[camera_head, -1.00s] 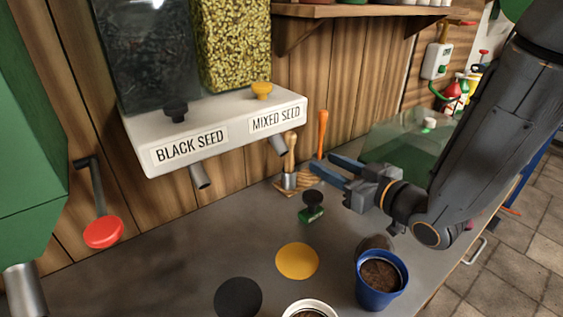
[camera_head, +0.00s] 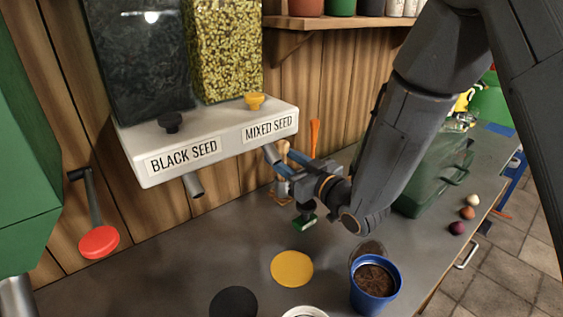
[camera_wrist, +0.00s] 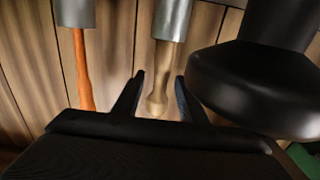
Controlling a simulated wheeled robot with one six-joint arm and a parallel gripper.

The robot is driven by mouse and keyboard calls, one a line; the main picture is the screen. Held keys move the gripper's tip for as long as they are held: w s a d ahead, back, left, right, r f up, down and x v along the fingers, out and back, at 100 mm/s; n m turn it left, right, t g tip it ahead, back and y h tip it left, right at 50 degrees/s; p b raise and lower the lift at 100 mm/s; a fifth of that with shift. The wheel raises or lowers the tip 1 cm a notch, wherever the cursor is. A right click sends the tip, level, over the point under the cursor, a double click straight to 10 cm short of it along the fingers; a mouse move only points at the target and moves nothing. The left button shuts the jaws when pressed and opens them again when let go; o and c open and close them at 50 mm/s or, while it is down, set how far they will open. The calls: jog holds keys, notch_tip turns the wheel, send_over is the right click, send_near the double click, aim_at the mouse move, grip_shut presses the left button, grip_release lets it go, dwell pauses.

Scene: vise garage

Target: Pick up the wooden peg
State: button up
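The wooden peg (camera_wrist: 160,87) is pale and round-ended, set in a metal collar (camera_wrist: 174,16). In the wrist view it lies between the two fingers of my gripper (camera_wrist: 161,84), which are open with small gaps visible on either side. In the head view the peg's top (camera_head: 283,147) shows just behind my gripper (camera_head: 284,163), which hides most of the peg. Contact with the fingers cannot be made out.
An orange handle (camera_wrist: 81,72) stands beside the peg. A black stamp-like knob (camera_wrist: 258,82) is close on the other side; its green base (camera_head: 306,222) shows below my gripper. The seed dispenser (camera_head: 210,143) is left, and a blue pot (camera_head: 375,292) is in front.

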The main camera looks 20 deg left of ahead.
jog(key=shift+a, duration=0.1)
jog(key=shift+c, duration=0.2)
grip_shut()
jog(key=shift+r, duration=0.1)
